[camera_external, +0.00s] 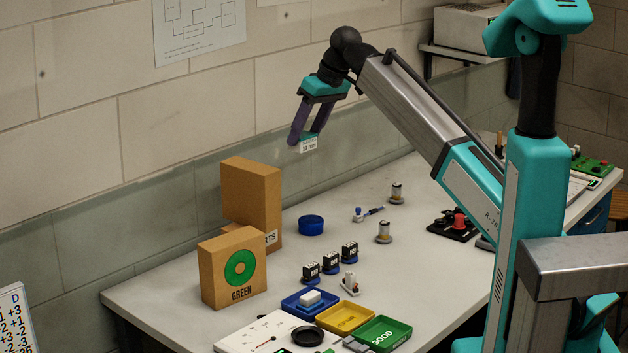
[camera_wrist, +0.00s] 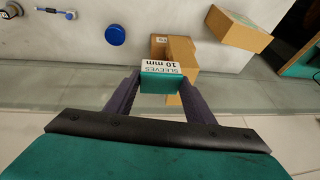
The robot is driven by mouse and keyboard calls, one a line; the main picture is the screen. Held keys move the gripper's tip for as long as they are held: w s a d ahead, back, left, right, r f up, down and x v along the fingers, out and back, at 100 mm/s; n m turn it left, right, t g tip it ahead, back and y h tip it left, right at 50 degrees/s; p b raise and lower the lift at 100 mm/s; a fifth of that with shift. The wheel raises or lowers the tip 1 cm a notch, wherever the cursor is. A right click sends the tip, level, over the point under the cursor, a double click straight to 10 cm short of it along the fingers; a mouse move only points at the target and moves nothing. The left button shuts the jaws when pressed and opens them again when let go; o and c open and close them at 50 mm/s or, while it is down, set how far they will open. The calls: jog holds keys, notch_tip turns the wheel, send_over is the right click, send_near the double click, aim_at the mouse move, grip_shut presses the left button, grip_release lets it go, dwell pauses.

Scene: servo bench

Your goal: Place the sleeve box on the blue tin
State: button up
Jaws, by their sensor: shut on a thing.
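My gripper (camera_external: 305,137) is shut on the sleeve box (camera_external: 308,145), a small box with a white label and a teal part, and holds it high above the bench. In the wrist view the box (camera_wrist: 161,76) sits between the two purple fingers, its label reading "SLEEVES 10 mm". The blue tin (camera_external: 311,225) is a short round tin standing on the bench, below the gripper and apart from the box. It also shows in the wrist view (camera_wrist: 115,35), to the upper left of the held box. Its top is bare.
A tall cardboard box (camera_external: 252,195) and a cardboard box marked GREEN (camera_external: 234,270) stand left of the tin. Small servos (camera_external: 330,262) and blue, yellow (camera_external: 346,318) and green trays lie in front. The bench (camera_external: 290,262) is clear around the tin. A wall runs behind.

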jog(key=d+f+b, duration=0.1)
jog(key=d, duration=0.9)
jog(key=shift+w+d+f, duration=0.15)
jog(key=shift+d, duration=0.25)
notch_tip(320, 180, down, 18)
jog(key=shift+w+a+f, duration=0.1)
jog(key=shift+a+f, duration=0.05)
jog(key=shift+f, duration=0.1)
jog(key=shift+c, duration=0.2)
jog(key=p, duration=0.3)
send_near(306, 219)
jog(key=shift+w+a+f, duration=0.2)
jog(key=shift+w+a, duration=0.05)
jog(key=shift+a, duration=0.15)
jog(key=shift+w+a+f, duration=0.25)
jog(key=shift+a, duration=0.15)
jog(key=shift+f+p, duration=0.9)
jog(key=shift+f, duration=0.85)
